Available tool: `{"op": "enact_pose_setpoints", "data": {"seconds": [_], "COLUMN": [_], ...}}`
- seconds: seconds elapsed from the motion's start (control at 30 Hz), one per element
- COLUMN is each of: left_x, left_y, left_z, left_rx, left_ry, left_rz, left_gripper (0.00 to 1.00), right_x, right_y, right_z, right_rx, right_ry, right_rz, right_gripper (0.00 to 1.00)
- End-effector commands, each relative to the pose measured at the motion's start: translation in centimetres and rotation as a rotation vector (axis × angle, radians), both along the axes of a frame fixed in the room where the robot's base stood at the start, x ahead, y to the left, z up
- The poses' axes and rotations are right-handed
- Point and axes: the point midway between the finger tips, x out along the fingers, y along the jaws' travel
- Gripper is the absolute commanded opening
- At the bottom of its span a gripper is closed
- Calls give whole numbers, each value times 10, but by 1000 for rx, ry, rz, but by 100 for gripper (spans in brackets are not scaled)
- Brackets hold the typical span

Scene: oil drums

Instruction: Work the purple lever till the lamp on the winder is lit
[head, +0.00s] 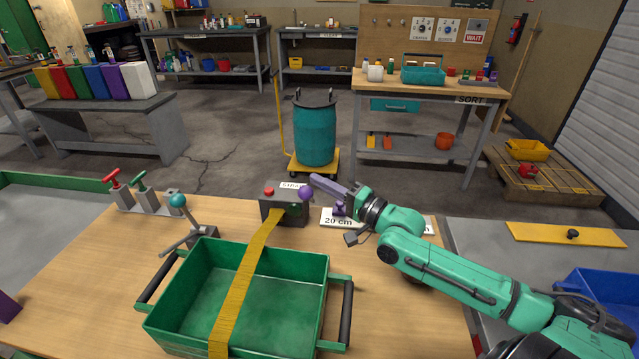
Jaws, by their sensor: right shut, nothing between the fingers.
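The winder (284,216) is a grey box at the back of the wooden table, with a small label on top. A red knob or button (269,190) and a dark green lamp (295,208) show on it; the lamp looks unlit. The purple lever's round knob (306,193) is at the winder's right side. My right gripper (316,182) has purple fingers, is shut and empty, and its tip is right by the knob; I cannot tell whether they touch. A yellow strap (250,275) runs from the winder across the green tray. A purple piece at the left edge looks like my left gripper (8,307), mostly cut off.
The green tray (318,258) with black handles fills the table's front middle. A teal-knobbed lever (178,201) and a stand with red and green handles (146,199) are at left.

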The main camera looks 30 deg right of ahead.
Motion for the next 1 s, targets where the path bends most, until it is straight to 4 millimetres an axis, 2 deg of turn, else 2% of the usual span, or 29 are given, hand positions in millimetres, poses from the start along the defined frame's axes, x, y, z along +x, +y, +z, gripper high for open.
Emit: {"op": "enact_pose_setpoints", "data": {"seconds": [0.1, 0.47, 1.0], "left_x": [-1, -1, -1], "left_y": [0, 1, 2], "left_z": [9, 8, -5], "left_rx": [0, 0, 2], "left_ry": [1, 2, 2], "left_rz": [0, 0, 1], "left_gripper": [0, 0, 0], "right_x": [-7, -10, -17], "right_y": [8, 10, 16], "right_z": [-1, -3, -12], "right_rx": [3, -1, -48], "right_ry": [2, 0, -64], "right_rz": [0, 0, 0], "right_gripper": [0, 0, 0]}}
